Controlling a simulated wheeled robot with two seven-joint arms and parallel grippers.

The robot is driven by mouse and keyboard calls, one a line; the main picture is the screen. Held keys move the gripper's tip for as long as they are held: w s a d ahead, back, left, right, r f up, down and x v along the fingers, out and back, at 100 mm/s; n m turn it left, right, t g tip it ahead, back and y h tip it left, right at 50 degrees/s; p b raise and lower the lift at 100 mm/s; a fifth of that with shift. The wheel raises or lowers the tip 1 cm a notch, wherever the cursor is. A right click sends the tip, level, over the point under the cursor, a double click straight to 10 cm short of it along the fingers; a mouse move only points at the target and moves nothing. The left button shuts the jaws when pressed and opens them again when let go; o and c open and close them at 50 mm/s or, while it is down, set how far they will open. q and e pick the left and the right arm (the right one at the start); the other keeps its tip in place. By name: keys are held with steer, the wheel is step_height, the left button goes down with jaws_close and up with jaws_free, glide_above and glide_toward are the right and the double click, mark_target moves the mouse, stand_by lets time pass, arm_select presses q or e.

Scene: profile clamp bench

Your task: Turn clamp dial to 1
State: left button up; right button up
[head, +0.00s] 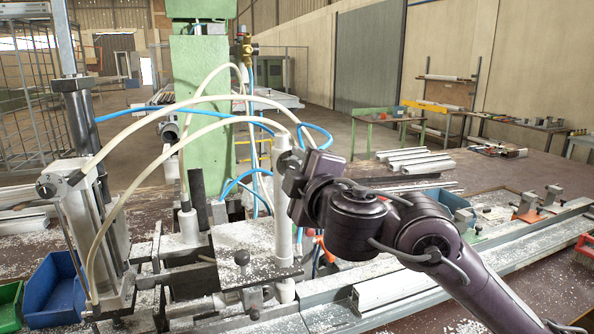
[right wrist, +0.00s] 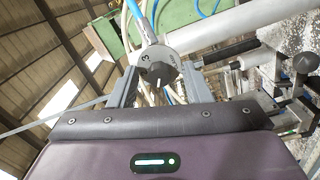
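The clamp dial (right wrist: 158,72) is a round silver disc with a dark central knob in the right wrist view. The knob bears a white mark pointing down, and a numeral that looks like a 3 is on the disc. My right gripper (right wrist: 160,82) is open, with one grey finger on each side of the knob and a gap visible on both sides. In the head view my right gripper (head: 287,172) is at the upper part of a white upright cylinder (head: 283,215) on the clamp machine. The dial face is hidden there. My left gripper is not in view.
White and blue hoses (head: 190,102) arch over the machine close to my right gripper. A steel plate with a black knob (head: 241,257) lies below left. A blue bin (head: 55,289) stands at left. Profiles (head: 415,160) and metal shavings lie on the bench at right.

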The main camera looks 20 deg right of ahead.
steer(key=s+p, duration=0.3)
steer(key=s, duration=0.5)
steer(key=shift+d, duration=0.15)
stand_by(0.4)
